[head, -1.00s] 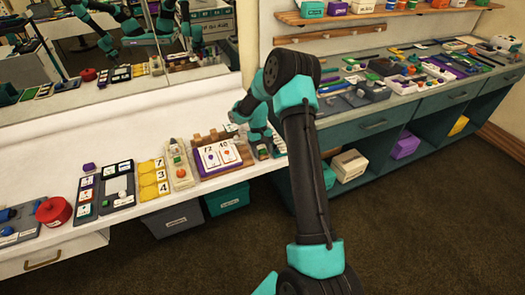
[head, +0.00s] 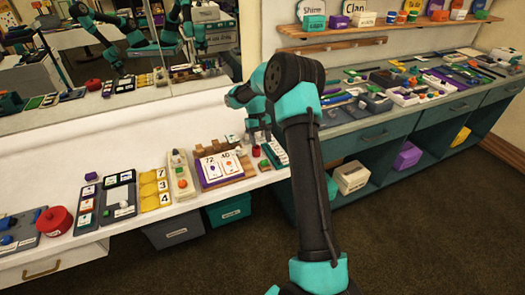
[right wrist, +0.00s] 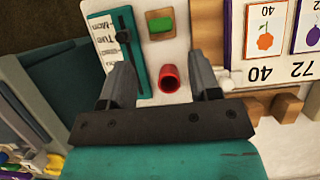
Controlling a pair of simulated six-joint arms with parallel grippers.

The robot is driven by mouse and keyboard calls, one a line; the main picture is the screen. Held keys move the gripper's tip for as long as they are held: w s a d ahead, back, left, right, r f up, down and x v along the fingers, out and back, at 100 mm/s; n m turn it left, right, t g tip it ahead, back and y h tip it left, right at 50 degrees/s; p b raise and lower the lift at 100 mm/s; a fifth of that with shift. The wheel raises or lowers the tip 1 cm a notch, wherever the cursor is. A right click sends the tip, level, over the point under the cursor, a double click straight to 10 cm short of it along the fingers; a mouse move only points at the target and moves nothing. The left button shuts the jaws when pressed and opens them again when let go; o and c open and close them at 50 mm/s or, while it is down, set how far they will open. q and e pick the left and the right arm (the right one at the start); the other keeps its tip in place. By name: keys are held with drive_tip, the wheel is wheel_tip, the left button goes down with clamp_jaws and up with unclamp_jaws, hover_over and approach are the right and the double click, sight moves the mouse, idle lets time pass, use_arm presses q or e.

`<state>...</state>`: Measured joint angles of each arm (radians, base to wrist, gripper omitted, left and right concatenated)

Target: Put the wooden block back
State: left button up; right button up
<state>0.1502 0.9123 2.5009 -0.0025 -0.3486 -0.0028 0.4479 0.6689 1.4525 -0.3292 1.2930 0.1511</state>
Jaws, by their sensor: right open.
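Several small wooden blocks (right wrist: 286,107) stand behind the number-card stand in the right wrist view; I cannot tell which one the task means. My right gripper (head: 257,136) is open and empty over the white counter, to the right of the card stand (head: 224,168). In the right wrist view its fingers (right wrist: 162,82) point down on either side of a red, hollow-topped cylinder (right wrist: 171,78), without visibly gripping it. A green block (right wrist: 160,25) on a wooden base and a teal slider board (right wrist: 140,75) lie close by. My left gripper is not in view.
A yellow number strip (head: 154,190), dark trays (head: 115,204) and a red pot (head: 54,221) line the counter to the left. A mirror (head: 90,60) backs it. A crowded teal-fronted bench (head: 370,138) stands right. The white counter behind the items is mostly clear.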

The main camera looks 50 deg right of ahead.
drive_tip(key=shift+v, duration=1)
